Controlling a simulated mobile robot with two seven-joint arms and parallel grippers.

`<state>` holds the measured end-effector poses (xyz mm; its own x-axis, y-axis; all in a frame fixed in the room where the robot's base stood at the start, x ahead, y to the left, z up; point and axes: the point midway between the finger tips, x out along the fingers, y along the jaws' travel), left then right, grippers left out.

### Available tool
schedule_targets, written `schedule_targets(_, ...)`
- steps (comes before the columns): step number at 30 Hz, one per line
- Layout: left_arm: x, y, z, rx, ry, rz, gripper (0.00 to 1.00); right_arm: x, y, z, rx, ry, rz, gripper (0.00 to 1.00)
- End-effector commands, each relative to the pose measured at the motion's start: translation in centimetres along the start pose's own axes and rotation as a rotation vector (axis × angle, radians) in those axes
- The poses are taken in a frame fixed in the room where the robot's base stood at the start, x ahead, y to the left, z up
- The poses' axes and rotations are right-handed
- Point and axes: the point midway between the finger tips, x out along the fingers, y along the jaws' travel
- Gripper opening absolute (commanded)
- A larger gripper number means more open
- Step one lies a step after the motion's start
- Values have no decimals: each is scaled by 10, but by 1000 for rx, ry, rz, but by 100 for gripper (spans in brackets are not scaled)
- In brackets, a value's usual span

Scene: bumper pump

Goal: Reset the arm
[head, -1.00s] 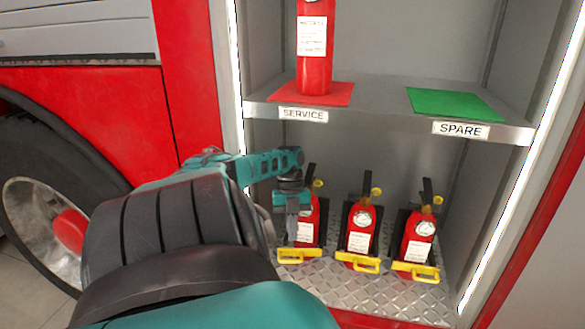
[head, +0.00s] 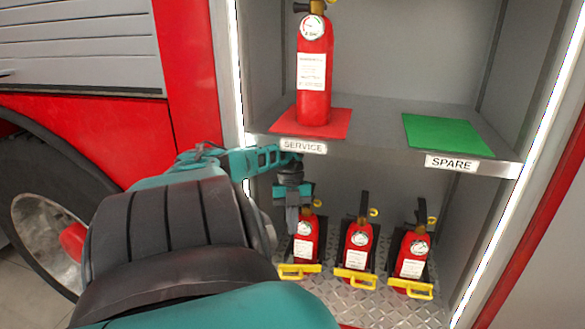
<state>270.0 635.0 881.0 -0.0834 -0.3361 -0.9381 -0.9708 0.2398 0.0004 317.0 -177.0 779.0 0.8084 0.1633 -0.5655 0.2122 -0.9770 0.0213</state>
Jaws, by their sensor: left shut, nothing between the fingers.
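My left arm comes in from the left and reaches into the compartment. My left gripper (head: 292,218) points down below the shelf edge, in front of the left of the three lower extinguishers (head: 305,240). It is shut and empty, and it hides the top of that extinguisher. Whether it touches it I cannot tell. The middle extinguisher (head: 357,243) and the right extinguisher (head: 411,255) stand in their holders to its right. My right gripper is not in view.
A red extinguisher (head: 313,75) stands upright on the red mat (head: 340,123) above the SERVICE label (head: 303,146). The green mat (head: 447,136) above the SPARE label (head: 450,163) is empty. The shelf edge (head: 375,160) is close to my left wrist. Yellow clasps (head: 355,280) cross the lower holders.

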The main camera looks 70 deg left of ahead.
Motion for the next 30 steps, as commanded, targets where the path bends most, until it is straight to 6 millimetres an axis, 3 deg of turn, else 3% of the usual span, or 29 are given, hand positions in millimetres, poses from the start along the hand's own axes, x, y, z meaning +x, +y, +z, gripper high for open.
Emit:
schedule_targets(12, 1, 0, 0, -2, 0, 1, 0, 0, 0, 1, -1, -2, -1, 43)
schedule_targets(16, 20, -1, -1, -36, -16, 22, 0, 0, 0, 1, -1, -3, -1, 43)
schedule_targets(20, 73, -3, -8, -135, -73, 68, 0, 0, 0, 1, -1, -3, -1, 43)
schedule_targets(23, 130, -8, -20, -240, -149, 78, 0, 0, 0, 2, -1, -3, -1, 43)
schedule_targets(27, 206, -20, -54, -391, -245, 10, 0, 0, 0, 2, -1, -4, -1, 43)
schedule_targets(30, 249, -34, -88, -498, -277, -94, 0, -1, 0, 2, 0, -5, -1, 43)
